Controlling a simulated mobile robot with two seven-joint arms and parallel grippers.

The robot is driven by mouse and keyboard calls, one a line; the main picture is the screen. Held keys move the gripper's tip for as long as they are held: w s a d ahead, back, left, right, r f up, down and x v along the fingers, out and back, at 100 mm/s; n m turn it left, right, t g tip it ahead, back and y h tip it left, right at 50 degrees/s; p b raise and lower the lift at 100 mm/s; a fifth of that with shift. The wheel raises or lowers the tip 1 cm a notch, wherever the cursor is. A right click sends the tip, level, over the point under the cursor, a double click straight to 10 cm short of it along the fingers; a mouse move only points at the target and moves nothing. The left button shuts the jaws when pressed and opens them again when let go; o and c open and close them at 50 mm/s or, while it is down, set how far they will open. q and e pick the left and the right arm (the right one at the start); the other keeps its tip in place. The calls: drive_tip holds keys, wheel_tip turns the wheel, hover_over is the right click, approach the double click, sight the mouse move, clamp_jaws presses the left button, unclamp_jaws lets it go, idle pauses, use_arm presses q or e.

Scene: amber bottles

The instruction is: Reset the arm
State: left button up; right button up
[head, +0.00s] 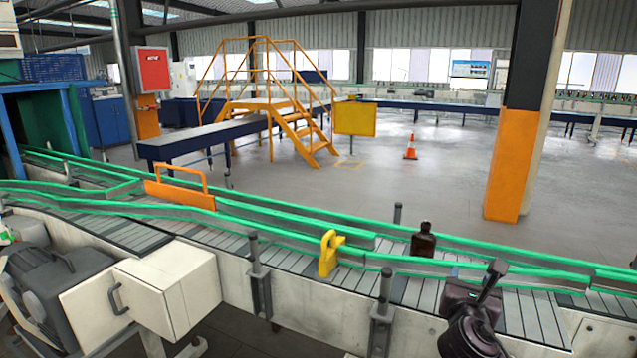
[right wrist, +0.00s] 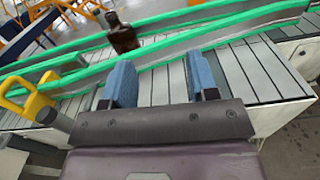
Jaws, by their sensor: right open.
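An amber bottle (head: 423,240) stands upright on the conveyor (head: 350,283), between its green rails, right of centre in the head view. It also shows in the right wrist view (right wrist: 122,36), beyond my fingertips and toward the left finger. My right gripper (head: 492,272) is at the near side of the conveyor, to the right of the bottle and apart from it. In the right wrist view its two blue fingers (right wrist: 162,80) are spread with nothing between them. My left gripper is not in view.
A yellow bracket (head: 330,253) is on the conveyor's near rail, left of the bottle. Upright posts (head: 385,290) stand along the near side. A white box (head: 165,285) juts out at front left. An orange-and-black pillar (head: 512,165) stands beyond the conveyor. The belt around the bottle is clear.

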drive_tip(key=w+a+f+m+t+y, duration=0.1)
drive_tip(key=w+a+f+m+y, duration=0.1)
drive_tip(key=a+m+y, duration=0.6)
drive_tip(key=s+d+f+m+g+y, duration=0.1)
drive_tip(key=s+d+f+m, duration=0.1)
drive_tip(key=s+f+m, duration=0.85)
drive_tip(key=s+d+f+m+g, duration=0.2)
drive_tip(key=s+f+m, duration=0.3)
drive_tip(key=s+f, duration=0.3)
drive_tip(key=s+d+f+m+g+h, duration=0.1)
drive_tip(key=s+f+m+g, duration=0.1)
drive_tip(key=s+f+m, duration=0.3)
drive_tip(key=s+f, duration=0.3)
drive_tip(key=s, duration=0.3)
drive_tip(key=shift+s+d+f, duration=0.15)
drive_tip(key=shift+s+d, duration=0.05)
drive_tip(key=shift+d, duration=0.2)
drive_tip(key=shift+m, duration=0.25)
drive_tip(key=shift+c, duration=1)
drive_tip(key=shift+d, duration=0.1)
